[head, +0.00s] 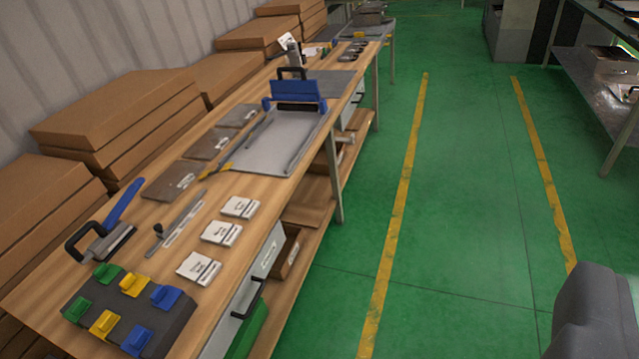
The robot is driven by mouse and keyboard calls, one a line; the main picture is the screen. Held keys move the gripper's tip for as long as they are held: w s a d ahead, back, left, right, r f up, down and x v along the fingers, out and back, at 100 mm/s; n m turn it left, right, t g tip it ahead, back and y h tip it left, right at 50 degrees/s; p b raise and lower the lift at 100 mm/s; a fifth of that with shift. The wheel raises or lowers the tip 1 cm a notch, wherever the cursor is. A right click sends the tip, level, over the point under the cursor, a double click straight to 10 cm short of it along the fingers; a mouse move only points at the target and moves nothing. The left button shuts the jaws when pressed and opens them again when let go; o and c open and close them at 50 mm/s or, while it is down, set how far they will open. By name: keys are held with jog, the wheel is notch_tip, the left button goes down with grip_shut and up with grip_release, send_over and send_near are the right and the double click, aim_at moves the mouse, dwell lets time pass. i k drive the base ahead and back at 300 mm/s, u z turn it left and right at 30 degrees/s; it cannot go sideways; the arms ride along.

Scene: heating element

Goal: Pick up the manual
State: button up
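I cannot tell for sure which thing is the manual. Three flat, dark grey-brown plates or booklets with small labels lie in a row on the wooden workbench (62,268): a near one (170,184), a middle one (206,146) and a far one (238,116). Three small white cards or packs with dark print lie near the bench's front edge: a near one (198,268), a middle one (221,233) and a far one (240,207). A rounded grey shape at the lower right looks like part of my own arm. My gripper's fingers are not in view.
A dark block with coloured knobs (165,325), a blue-handled tool (122,206) and a grey plate with a blue clamp (272,145) occupy the bench. Cardboard boxes (120,108) line the wall. The green floor (460,220) is clear between yellow lines; a metal table (590,80) stands right.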

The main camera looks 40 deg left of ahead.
aim_at(242, 209)
jog(key=z, duration=0.05)
jog(key=i, duration=1.35)
jog(key=u, duration=0.8)
jog(key=i, duration=0.65)
jog(key=u, duration=0.45)
jog(key=k, duration=0.9)
jog(key=u, duration=0.2)
jog(key=i, duration=0.9)
jog(key=z, duration=0.1)
